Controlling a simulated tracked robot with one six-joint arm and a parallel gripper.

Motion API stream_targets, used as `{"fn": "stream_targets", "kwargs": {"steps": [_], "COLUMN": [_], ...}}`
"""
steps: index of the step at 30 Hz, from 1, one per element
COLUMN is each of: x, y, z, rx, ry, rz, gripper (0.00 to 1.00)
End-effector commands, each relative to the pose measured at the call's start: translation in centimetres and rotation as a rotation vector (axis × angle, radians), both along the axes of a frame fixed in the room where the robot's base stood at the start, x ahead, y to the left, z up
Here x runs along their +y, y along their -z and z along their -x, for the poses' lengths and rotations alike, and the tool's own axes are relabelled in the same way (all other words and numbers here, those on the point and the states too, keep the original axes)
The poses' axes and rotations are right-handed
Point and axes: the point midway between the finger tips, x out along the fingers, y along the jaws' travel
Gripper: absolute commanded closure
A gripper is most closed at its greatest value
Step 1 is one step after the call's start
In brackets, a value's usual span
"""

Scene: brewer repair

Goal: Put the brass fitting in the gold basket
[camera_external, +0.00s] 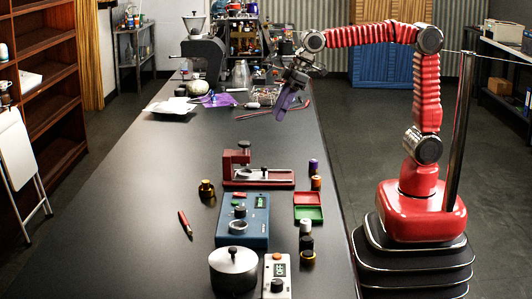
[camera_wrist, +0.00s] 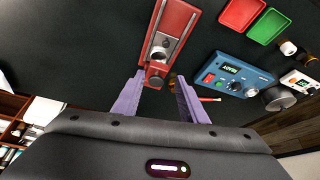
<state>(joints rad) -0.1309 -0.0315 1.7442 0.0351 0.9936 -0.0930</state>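A small brass-coloured piece (camera_external: 206,189), probably the brass fitting, stands on the dark table left of the red press-like device. In the wrist view a small brownish piece (camera_wrist: 172,78) shows beside the red device, partly hidden by the right finger; it may be the same piece. My gripper (camera_external: 286,110) hangs above the table, farther back than the piece and apart from it. In the wrist view its purple fingers (camera_wrist: 160,76) are spread with nothing held between them. I cannot make out a gold basket in either view.
The red device (camera_external: 258,178), a blue control box (camera_external: 242,222), red and green trays (camera_external: 308,214), a lidded pot (camera_external: 233,268) and a red pen (camera_external: 185,224) stand or lie nearby. Small bottles line the right edge. The table's left middle is clear.

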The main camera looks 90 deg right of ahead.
Motion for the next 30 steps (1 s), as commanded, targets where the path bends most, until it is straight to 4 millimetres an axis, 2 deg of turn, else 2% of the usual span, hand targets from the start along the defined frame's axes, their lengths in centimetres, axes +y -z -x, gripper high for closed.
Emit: {"fn": "stream_targets", "kwargs": {"steps": [1,5,14,24,30], "x": [-0.6,-2.0,-4.6,-6.9,-7.6], "y": [-0.2,0.0,1.7,5.8,8.3], "z": [1.5,4.9,12.7,21.1,24.5], "rx": [-0.005,-0.012,-0.027,-0.045,-0.054], "ry": [0.012,0.039,0.101,0.172,0.203], "rz": [-0.001,-0.002,-0.006,-0.008,-0.009], "gripper": [0.61,0.61,0.61,0.61,0.61]}}
